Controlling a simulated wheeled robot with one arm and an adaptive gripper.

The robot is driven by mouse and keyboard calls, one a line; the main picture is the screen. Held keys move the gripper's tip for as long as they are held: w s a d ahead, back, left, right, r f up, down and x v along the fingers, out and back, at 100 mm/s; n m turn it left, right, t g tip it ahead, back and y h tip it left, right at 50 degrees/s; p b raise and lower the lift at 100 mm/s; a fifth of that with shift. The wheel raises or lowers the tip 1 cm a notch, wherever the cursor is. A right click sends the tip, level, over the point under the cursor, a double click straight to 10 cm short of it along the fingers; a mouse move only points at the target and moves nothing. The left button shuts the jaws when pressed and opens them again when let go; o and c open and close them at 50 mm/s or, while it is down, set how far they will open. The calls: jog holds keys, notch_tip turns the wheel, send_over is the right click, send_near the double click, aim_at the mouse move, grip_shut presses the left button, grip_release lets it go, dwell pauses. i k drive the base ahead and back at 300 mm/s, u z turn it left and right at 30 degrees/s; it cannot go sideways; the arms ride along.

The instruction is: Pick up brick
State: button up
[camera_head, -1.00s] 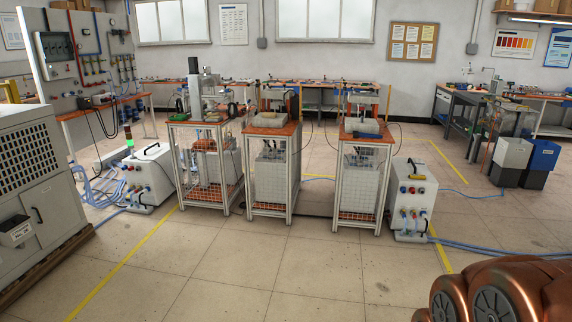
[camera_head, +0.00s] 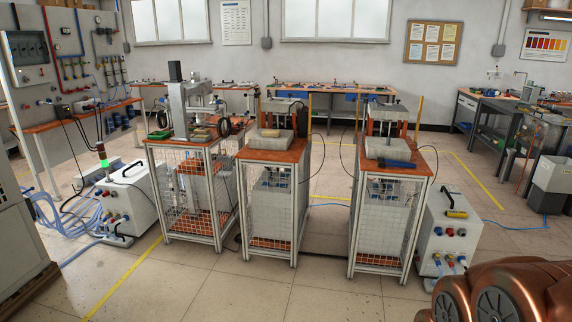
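I cannot tell for sure which thing is the brick. A small tan block (camera_head: 269,132) lies on top of the grey slab (camera_head: 262,143) on the middle orange-topped stand (camera_head: 281,156). Another small tan piece (camera_head: 202,134) lies on the left stand (camera_head: 187,143), beside its press. Both are small and far from me. My gripper is not in view. Only a copper-coloured part of my own arm shows at the lower right.
The right stand (camera_head: 420,170) carries a grey block (camera_head: 388,150) and a dark blue item (camera_head: 398,164). White control boxes stand left (camera_head: 138,199) and right (camera_head: 448,231). Blue hoses (camera_head: 75,215) lie on the left floor. The floor in front (camera_head: 200,290) is clear.

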aim_at(266, 133)
jog(key=u, duration=0.1)
jog(key=i, duration=1.8)
jog(key=u, duration=0.4)
jog(key=i, duration=1.9)
jog(key=u, duration=0.35)
jog(key=i, duration=0.85)
